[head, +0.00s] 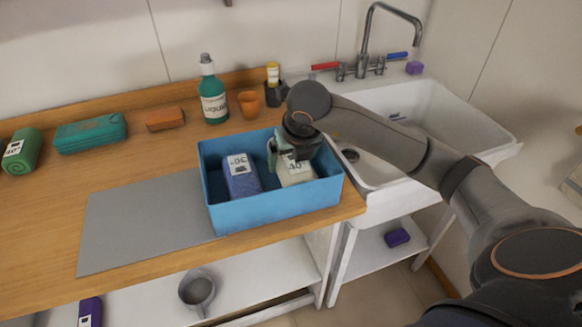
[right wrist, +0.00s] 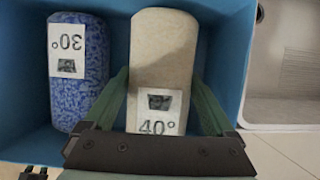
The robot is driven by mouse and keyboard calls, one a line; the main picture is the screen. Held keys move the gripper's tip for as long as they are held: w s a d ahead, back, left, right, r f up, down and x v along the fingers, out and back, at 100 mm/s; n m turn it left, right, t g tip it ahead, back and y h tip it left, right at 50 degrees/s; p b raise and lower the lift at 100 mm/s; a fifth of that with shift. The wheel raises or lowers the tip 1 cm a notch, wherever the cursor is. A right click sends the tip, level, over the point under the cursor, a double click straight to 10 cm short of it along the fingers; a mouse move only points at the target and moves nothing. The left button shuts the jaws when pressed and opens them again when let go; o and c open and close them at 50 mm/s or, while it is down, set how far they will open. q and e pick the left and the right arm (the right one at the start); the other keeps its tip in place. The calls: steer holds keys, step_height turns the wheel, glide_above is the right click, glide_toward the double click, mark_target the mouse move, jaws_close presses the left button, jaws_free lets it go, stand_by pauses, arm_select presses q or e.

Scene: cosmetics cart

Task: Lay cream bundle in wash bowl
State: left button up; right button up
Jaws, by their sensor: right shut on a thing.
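The cream bundle (head: 296,179), a rolled cloth with a white "40°" label, is inside the blue rectangular tub (head: 275,210), on its right side. My right gripper (head: 290,160) reaches down into the tub and is shut on the bundle. In the right wrist view the cream bundle (right wrist: 163,60) lies between the two green fingers, one along each side. A blue bundle (head: 241,177) labelled "30°" lies to its left in the tub, apart from the gripper. Whether the cream bundle touches the tub floor is hard to tell. My left gripper is not in view.
The white sink (head: 440,115) with its tap (head: 365,45) is right of the tub. A green bottle (head: 213,95), an orange cup (head: 249,104) and a dark holder (head: 275,92) stand behind it. A grey mat (head: 145,222) lies clear to the left.

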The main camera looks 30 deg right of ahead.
steer(key=shift+f, duration=1.3)
steer(key=shift+f, duration=0.15)
steer(key=o, duration=1.1)
steer(key=shift+o, duration=0.2)
steer(key=shift+r, duration=0.35)
steer(key=v, duration=1.1)
steer(key=shift+s+r, duration=0.2)
steer(key=shift+r, duration=0.1)
